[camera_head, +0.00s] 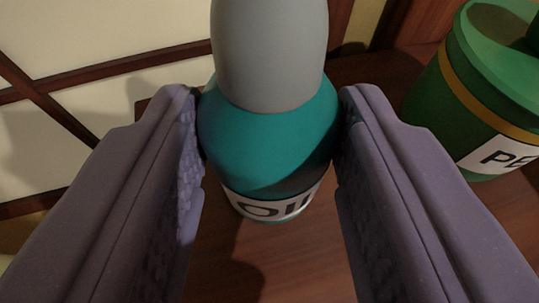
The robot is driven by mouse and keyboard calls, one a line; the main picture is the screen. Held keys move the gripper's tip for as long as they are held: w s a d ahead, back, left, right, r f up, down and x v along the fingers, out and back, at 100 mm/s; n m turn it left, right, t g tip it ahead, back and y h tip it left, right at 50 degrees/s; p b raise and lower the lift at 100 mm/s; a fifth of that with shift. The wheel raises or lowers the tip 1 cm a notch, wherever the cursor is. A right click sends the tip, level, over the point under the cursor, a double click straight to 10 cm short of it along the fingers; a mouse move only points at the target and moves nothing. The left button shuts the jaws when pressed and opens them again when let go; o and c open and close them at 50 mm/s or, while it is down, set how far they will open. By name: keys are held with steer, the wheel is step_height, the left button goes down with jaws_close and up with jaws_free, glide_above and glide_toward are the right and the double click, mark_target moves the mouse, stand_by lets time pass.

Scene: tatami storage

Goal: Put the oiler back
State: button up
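The oiler (268,140) is a teal bottle with a grey upper part and a white label reading "OIL". It stands close in front of me in the middle of the head camera view. My gripper (268,118) has one purple-grey finger on each side of it, and both fingertips meet its teal shoulder. The fingers are shut on the oiler. Its top is cut off by the upper edge of the picture. The oiler appears upright over the brown wooden surface (290,255); I cannot tell whether its base touches the wood.
A green container (470,80) with a yellow band and a partly cut-off label beginning "PE" stands at the right, near my right finger. A pale panel with dark wooden bars (90,45) is at the left. Some bare wood shows between my fingers.

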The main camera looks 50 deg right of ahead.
steer(key=shift+f, duration=0.15)
steer(key=o, duration=1.1)
steer(key=shift+r, duration=0.3)
steer(key=p+v, duration=0.3)
steer(key=v, duration=0.9)
steer(key=shift+f, duration=0.1)
